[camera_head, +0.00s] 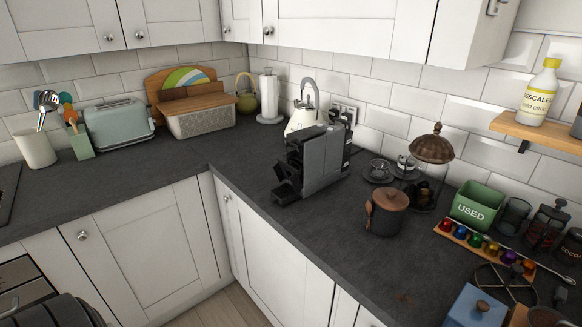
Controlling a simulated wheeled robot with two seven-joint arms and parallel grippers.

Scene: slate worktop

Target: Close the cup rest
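The dark grey coffee machine (321,158) stands on the slate worktop near the inner corner, with its front turned to the left. Its cup rest (285,193) is a small black platform that sticks out low from the front, folded down and roughly level. No cup shows on it. The details of its hinge are too small and dark to tell. Neither of my grippers is in view.
The worktop (232,163) left of the machine is clear. A white kettle (303,117) stands behind the machine. A capsule rack (480,245) lies further right.

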